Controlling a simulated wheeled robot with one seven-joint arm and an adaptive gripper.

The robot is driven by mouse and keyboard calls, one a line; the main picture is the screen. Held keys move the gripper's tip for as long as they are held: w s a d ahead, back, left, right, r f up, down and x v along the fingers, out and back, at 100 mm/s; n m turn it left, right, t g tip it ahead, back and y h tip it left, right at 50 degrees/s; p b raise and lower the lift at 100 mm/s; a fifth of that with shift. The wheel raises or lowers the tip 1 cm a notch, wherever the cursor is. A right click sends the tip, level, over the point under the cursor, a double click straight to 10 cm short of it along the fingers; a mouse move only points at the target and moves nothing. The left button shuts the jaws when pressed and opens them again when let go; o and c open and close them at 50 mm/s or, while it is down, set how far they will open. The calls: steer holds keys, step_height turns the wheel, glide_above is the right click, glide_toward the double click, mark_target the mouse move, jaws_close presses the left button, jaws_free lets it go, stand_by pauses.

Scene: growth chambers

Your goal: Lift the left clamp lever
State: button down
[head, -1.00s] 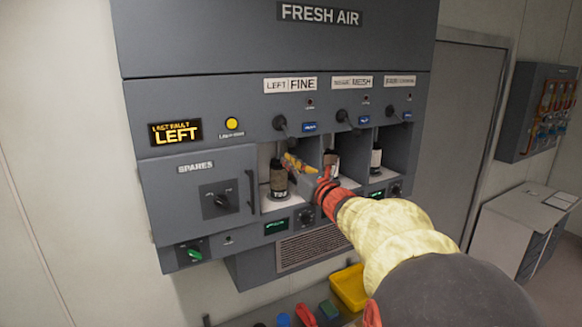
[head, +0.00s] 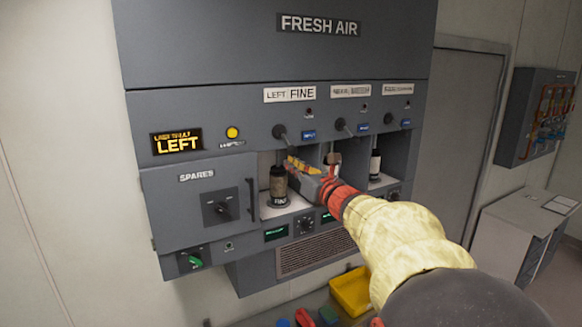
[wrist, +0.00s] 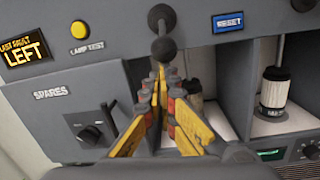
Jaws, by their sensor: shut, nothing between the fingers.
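The left clamp lever (head: 280,132) is a dark lever with a round pivot, below the "LEFT FINE" label. Its handle hangs down, and its ball knob also shows in the wrist view (wrist: 164,48). My gripper (head: 290,161) has yellow and red fingers, shut and empty, at the mouth of the left bay just below the lever. In the wrist view the fingertips (wrist: 161,72) lie just under the knob; I cannot tell whether they touch it. A dark cartridge (head: 278,187) stands upright in the left bay, partly hidden by my fingers in the wrist view.
Two similar levers (head: 341,125) (head: 389,119) sit to the right above their bays. A blue reset button (wrist: 228,22) is right of the left lever. The spares door (head: 185,190) with its handle is left of the bay. A yellow bin (head: 350,291) stands below.

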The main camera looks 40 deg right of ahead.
steer(key=shift+s+r+g, duration=0.2)
steer(key=shift+r+g, duration=0.05)
steer(key=shift+g, duration=0.15)
steer(key=shift+s+a+r, duration=0.1)
steer(key=shift+s+r, duration=0.35)
steer(key=shift+r, duration=0.2)
steer(key=shift+s+a+r, duration=0.1)
steer(key=shift+s+r, duration=0.3)
steer(key=shift+r, duration=0.25)
step_height(320, 180, up, 7)
steer(key=b, duration=0.2)
glide_above(290, 155)
steer(key=s, duration=0.3)
steer(key=shift+s+a+r, duration=0.15)
steer(key=shift+a, duration=0.2)
steer(key=shift+r, duration=0.1)
